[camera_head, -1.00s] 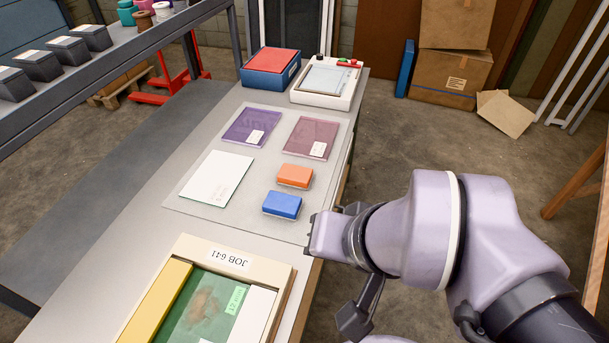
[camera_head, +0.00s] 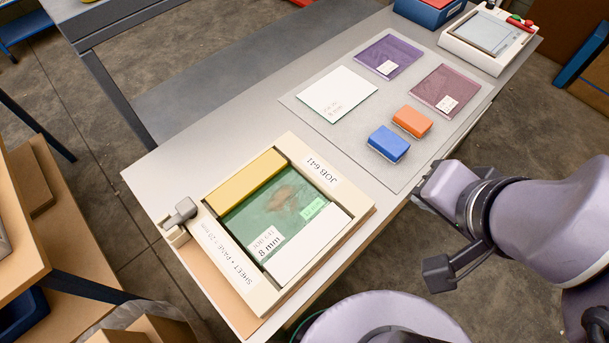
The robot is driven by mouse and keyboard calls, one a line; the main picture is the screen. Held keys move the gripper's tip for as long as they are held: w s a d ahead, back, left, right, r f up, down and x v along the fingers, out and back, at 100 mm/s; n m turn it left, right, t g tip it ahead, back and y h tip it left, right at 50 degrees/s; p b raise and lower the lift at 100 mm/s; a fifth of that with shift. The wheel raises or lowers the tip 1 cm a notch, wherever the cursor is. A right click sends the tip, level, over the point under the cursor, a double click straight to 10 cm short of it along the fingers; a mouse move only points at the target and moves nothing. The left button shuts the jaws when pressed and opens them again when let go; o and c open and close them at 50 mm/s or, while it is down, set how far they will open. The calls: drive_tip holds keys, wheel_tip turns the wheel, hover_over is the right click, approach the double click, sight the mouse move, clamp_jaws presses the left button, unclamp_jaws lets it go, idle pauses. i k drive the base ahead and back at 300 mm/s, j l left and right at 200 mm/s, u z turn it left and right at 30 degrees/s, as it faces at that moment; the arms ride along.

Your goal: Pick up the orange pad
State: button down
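The orange pad (camera_head: 412,121) is a small block with a pale underside. It lies flat on the translucent mat (camera_head: 310,97) on the grey table. A blue pad (camera_head: 388,144) of like size lies just to its lower left. My gripper (camera_head: 424,190) is at the table's right edge, below and to the right of both pads and apart from them. Its fingers are small and partly hidden by the wrist, so I cannot tell whether they are open or shut. I see nothing held.
A cream frame (camera_head: 152,196) marked JOB 641 holds green, yellow and white pieces in front. A white sheet (camera_head: 337,95), a purple pane (camera_head: 390,55) and a mauve pane (camera_head: 444,89) lie near the pads. A white tray (camera_head: 487,42) and a blue box (camera_head: 430,12) stand behind.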

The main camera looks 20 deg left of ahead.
sight(411, 121)
drive_tip(key=i+l+u, duration=0.35)
drive_tip(key=l, duration=0.25)
drive_tip(key=i+l+u, duration=0.15)
drive_tip(key=i+l, duration=0.15)
drive_tip(key=i+l+u, duration=0.2)
drive_tip(key=l, duration=0.2)
drive_tip(key=i+l+u, duration=0.15)
drive_tip(key=l, duration=0.25)
